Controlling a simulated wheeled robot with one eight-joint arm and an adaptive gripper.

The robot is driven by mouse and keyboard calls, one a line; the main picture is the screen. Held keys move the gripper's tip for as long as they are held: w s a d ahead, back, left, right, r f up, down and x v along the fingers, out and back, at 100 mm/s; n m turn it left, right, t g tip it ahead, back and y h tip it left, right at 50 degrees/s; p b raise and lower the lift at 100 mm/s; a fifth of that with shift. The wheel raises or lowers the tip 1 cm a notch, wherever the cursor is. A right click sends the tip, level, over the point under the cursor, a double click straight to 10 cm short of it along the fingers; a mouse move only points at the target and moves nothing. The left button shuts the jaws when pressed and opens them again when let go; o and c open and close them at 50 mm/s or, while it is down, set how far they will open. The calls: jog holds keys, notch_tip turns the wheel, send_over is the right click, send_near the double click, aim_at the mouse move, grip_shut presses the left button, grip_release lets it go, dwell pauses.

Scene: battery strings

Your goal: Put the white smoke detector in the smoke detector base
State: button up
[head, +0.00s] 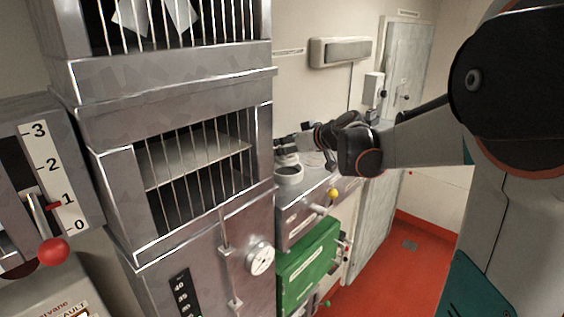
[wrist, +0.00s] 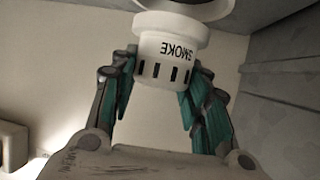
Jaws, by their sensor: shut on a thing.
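The white smoke detector (wrist: 172,48), lettered SMOKE with dark slots around its side, is between the teal-padded fingers of my gripper (wrist: 161,78) in the wrist view. The fingers are shut on its sides. A pale round rim, seemingly the smoke detector base (wrist: 213,12), is partly cut off at the top of that view, beyond the detector's wide end. I cannot tell whether the two touch. In the head view, a white round piece, likely the base (head: 289,177), is on the grey cabinet top, just below my gripper (head: 289,149). The detector is hard to make out there.
A tall metal cabinet with barred openings (head: 196,161) stands close on the left. A yellow knob (head: 333,193) and a green panel (head: 309,266) are on the front of the low cabinet. The red floor (head: 400,270) is clear at right.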

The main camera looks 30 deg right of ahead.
aim_at(293, 156)
notch_tip(293, 156, down, 4)
jog(key=shift+f+b, duration=0.15)
jog(key=shift+b, duration=1.1)
jog(key=o, duration=1.1)
